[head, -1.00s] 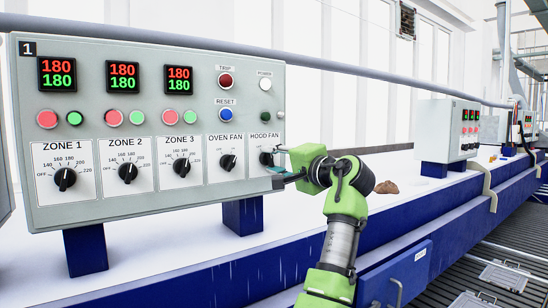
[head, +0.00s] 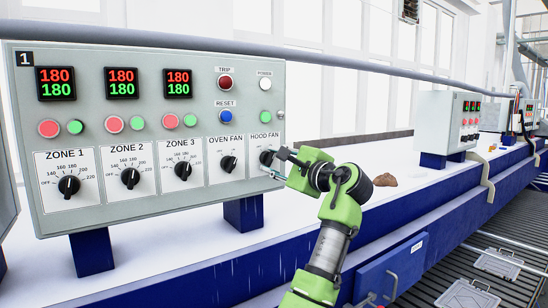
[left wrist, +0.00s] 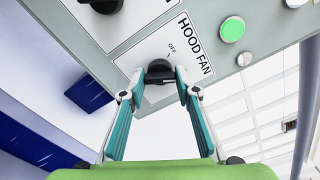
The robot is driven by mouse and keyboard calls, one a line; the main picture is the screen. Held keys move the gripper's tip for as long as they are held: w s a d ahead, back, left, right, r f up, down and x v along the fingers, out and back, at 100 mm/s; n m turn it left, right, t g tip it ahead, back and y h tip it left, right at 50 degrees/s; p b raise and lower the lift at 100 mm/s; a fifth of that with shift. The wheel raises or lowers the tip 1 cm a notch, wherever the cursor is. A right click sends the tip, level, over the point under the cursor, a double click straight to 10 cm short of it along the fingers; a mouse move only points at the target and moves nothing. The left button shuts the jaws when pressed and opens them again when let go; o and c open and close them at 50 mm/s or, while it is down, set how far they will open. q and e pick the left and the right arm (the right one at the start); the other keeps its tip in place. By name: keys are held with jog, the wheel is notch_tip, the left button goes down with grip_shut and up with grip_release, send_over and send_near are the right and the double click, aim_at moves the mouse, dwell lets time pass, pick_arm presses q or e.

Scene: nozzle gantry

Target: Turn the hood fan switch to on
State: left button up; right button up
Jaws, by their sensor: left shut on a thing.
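The hood fan switch (head: 267,157) is a black rotary knob on a white HOOD FAN plate at the lower right of the grey control panel (head: 150,220). My left gripper (head: 276,165) reaches it from the right and is shut on the knob. In the left wrist view the knob (left wrist: 157,68) sits between the two fingertips (left wrist: 161,80), with the OFF mark visible just above it. The fingers hide part of the plate, and I cannot tell for sure where the knob points. My right gripper is not in view.
The oven fan knob (head: 229,164) is close on the left, with zone knobs beyond. The panel stands on a blue-framed white gantry (head: 190,262). A brown lump (head: 384,180) lies right of my gripper.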

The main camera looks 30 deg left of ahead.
pick_arm(q)
jog(key=shift+f+m, duration=0.1)
jog(key=shift+m, duration=0.2)
jog(key=o, duration=1.1)
jog(key=v, duration=1.2)
jog(key=shift+w, duration=0.1)
